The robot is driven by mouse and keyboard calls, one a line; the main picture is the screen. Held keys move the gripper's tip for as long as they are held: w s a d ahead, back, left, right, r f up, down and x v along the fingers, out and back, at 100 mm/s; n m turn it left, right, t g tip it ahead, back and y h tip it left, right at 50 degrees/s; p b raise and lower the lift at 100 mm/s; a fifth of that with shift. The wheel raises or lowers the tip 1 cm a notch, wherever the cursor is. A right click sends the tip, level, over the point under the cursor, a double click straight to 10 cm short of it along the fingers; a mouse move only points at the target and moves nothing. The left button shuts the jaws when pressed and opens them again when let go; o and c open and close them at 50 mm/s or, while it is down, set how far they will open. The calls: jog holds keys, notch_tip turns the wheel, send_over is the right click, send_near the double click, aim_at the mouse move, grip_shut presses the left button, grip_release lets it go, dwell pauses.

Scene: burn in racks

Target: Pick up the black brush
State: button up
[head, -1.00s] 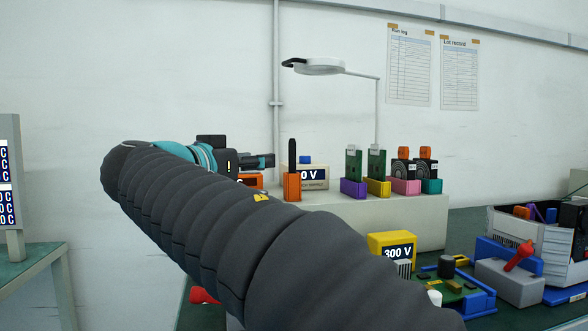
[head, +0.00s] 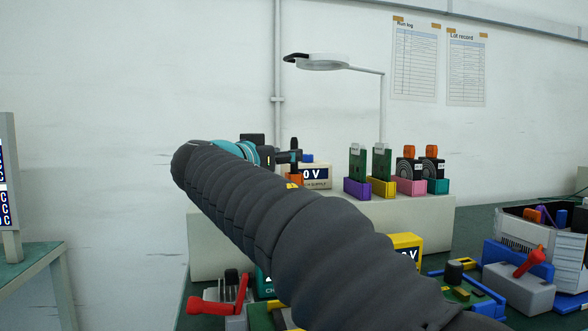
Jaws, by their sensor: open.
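The black brush (head: 294,143) stands upright in a small orange holder (head: 296,181) on the raised light shelf. Only its dark top shows clearly above my gripper. My gripper (head: 289,157) points right, level with the upper part of the brush, and its fingers overlap the brush in the head view. It is open. I cannot tell whether the brush is between the fingers or behind them.
A white box with a dark voltage label (head: 317,176) stands right behind the holder. Green boards (head: 382,163) in coloured stands and black-and-orange parts (head: 409,168) are farther right. A lamp (head: 322,62) hangs above. Red-handled fixtures (head: 222,303) and a yellow box (head: 407,242) sit lower.

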jog(key=p+x, duration=0.1)
jog(key=x, duration=0.3)
jog(key=shift+w+d, duration=0.15)
jog(key=shift+w, duration=0.1)
grip_shut()
jog(key=shift+r, duration=0.2)
jog(key=shift+r+p, duration=1.05)
jog(key=shift+r, duration=3.8)
